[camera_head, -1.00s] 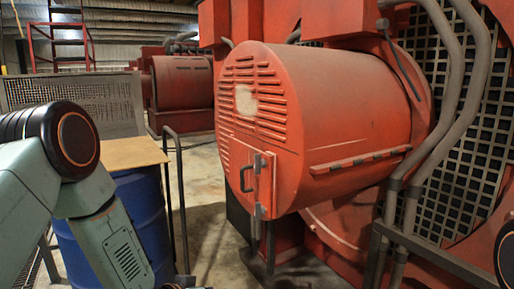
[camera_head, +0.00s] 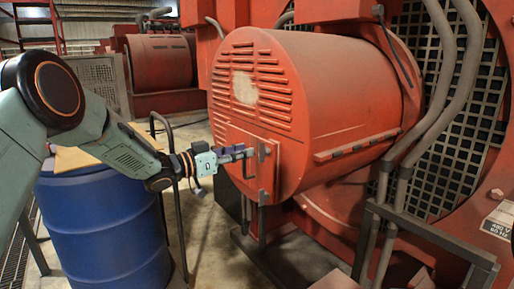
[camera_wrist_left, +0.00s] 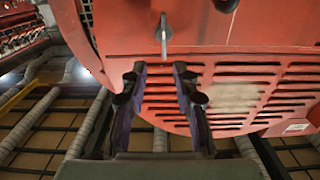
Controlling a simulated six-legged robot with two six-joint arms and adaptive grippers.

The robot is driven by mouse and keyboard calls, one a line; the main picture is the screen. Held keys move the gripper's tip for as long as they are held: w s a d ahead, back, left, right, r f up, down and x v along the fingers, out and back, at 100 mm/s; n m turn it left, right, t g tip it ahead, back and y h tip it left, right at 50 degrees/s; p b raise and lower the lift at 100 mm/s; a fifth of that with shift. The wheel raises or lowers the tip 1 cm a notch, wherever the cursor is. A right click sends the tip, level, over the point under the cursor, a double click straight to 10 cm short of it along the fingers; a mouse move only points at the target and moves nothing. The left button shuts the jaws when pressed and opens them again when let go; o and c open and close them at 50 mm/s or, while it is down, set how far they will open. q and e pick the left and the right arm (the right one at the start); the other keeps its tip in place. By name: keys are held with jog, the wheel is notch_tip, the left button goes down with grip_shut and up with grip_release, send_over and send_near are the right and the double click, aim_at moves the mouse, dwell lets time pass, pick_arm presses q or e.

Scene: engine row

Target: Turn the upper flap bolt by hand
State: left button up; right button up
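The red flap (camera_head: 254,183) is on the front of the round red engine housing and looks shut. The upper flap bolt (camera_head: 263,149) is a small grey piece at the flap's upper right, partly behind my gripper. In the left wrist view the grey bolt (camera_wrist_left: 163,34) stands out beyond the fingertips, roughly between them. My left gripper (camera_head: 248,153) points right at the flap, just left of the bolt. Its fingers (camera_wrist_left: 160,68) are apart with nothing between them; I see no contact with the bolt. The lower bolt (camera_head: 262,197) sits below. My right gripper is not in view.
A dark flap handle (camera_head: 246,170) lies just below my left gripper. The louvred housing (camera_head: 320,90) fills the middle. A blue barrel (camera_head: 105,225) stands under my left arm. A dark rail (camera_head: 178,200) rises beside it. Thick pipes (camera_head: 440,110) run at the right.

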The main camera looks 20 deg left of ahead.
aim_at(263, 152)
pick_arm(q)
jog(key=x, duration=0.6)
jog(key=shift+a+f, duration=0.1)
jog(key=shift+w+a+f, duration=0.2)
jog(key=shift+w+a, duration=0.05)
jog(key=shift+a, duration=0.05)
jog(key=shift+c, duration=1.3)
jog(key=shift+s+d+r, duration=0.15)
jog(key=shift+s+d, duration=0.05)
grip_shut()
jog(key=shift+a, duration=0.1)
